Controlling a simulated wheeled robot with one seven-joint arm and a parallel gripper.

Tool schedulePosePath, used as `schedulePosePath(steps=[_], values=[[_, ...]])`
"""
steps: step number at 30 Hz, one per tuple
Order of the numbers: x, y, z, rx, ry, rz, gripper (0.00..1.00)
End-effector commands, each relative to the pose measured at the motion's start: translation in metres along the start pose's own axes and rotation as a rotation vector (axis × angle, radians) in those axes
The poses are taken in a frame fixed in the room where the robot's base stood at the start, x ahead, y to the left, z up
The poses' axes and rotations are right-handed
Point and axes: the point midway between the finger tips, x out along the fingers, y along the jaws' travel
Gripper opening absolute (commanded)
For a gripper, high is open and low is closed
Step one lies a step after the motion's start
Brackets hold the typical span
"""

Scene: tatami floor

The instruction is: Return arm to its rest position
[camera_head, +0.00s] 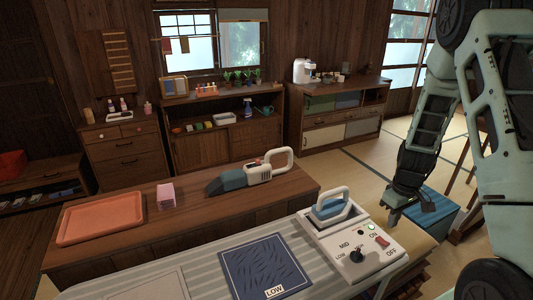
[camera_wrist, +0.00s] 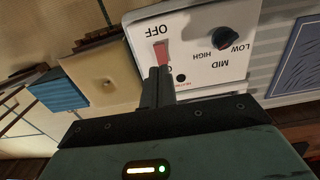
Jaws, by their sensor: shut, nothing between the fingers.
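My gripper (camera_head: 394,221) hangs at the right beside the white control panel (camera_head: 392,262). Its fingers (camera_wrist: 157,84) are shut and empty in the wrist view, in front of the panel's red ON/OFF switch (camera_wrist: 160,50). I cannot tell whether they touch the panel. The red switch (camera_head: 382,243) shows clear of the fingers in the head view. A green light (camera_head: 371,227) is lit beside it. The black dial (camera_head: 357,255) sits between LOW, MID and HIGH marks and also shows in the wrist view (camera_wrist: 222,38).
A blue-and-white iron (camera_head: 331,206) rests behind the panel. A dark blue cloth (camera_head: 262,268) marked LOW lies on the striped board. A handheld vacuum (camera_head: 250,174), pink block (camera_head: 166,196) and orange tray (camera_head: 102,218) are on the wooden table. A blue box (camera_head: 430,211) stands right of my gripper.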

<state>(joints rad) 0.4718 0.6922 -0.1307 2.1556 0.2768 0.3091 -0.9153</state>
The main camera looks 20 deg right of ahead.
Motion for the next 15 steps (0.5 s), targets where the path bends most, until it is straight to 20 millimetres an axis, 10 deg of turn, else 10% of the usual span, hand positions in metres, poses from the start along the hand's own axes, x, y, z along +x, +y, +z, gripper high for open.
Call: schedulePosePath(steps=[8,15], values=[[-0.024,-0.05,-0.025,-0.051,0.026,-0.028,0.0],[-0.091,-0.205,-0.042,-0.209,0.053,-0.103,0.0]])
